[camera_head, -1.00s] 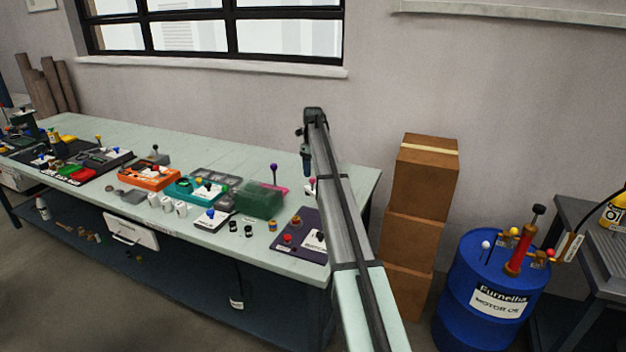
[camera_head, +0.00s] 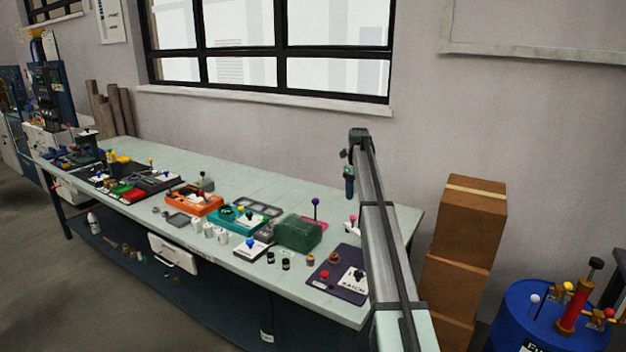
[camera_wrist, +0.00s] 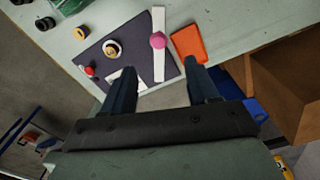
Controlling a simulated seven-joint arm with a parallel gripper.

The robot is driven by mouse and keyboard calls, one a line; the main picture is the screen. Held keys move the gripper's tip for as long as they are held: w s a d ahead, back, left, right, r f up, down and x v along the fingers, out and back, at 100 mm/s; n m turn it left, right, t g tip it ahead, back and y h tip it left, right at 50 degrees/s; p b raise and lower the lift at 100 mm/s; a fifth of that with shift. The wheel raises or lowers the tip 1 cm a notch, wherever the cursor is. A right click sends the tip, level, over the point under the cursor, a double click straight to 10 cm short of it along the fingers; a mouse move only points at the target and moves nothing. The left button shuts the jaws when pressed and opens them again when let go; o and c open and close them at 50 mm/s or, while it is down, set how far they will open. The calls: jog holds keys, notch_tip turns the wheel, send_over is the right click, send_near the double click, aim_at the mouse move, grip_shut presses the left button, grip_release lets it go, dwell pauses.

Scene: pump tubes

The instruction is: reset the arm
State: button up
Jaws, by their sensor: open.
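My arm (camera_head: 385,235) reaches up and away from the lower right in the head view. My gripper (camera_head: 349,183) hangs at its far end, above the right end of the bench. In the wrist view my gripper (camera_wrist: 160,82) is open, its two dark fingers apart with nothing between them. Beyond the fingers lies a purple mat (camera_wrist: 128,50) on the bench, with a red knob, a round brown-and-white knob and a pink ball (camera_wrist: 157,41) near it. The gripper appears above the bench, not touching these things.
The pale green bench (camera_head: 180,158) carries several devices, including an orange box (camera_head: 193,201), a teal box (camera_head: 237,217) and a green block (camera_head: 298,232). Stacked cardboard boxes (camera_head: 466,235) stand right of the bench. A blue drum (camera_head: 540,318) with a red pump (camera_head: 572,308) stands at lower right.

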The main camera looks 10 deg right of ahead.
jog(key=s+a+f+n+g+y, duration=0.1)
jog(key=s+a+f+n+y, duration=0.1)
jog(key=s+a+f+n, duration=0.7)
jog(key=s+a+f+n+y, duration=0.25)
jog(key=s+a+f, duration=0.45)
jog(key=a, duration=0.6)
jog(key=s+a+f+n+g+y, duration=0.1)
jog(key=s+a+f+n, duration=0.6)
jog(key=s+a, duration=0.25)
jog(key=s+d+f+n+g+h, duration=0.2)
jog(key=s+f+n, duration=0.3)
jog(key=s+f, duration=1.85)
jog(key=s+d+f+n+g+h, duration=0.1)
jog(key=s+f, duration=0.5)
jog(key=s, duration=0.7)
jog(key=s+d+f+n+g+h, duration=0.1)
jog(key=s+f+n, duration=0.5)
jog(key=s, duration=0.8)
jog(key=shift+s+d+g+h, duration=0.35)
jog(key=shift+d+h, duration=0.4)
jog(key=shift+d, duration=0.5)
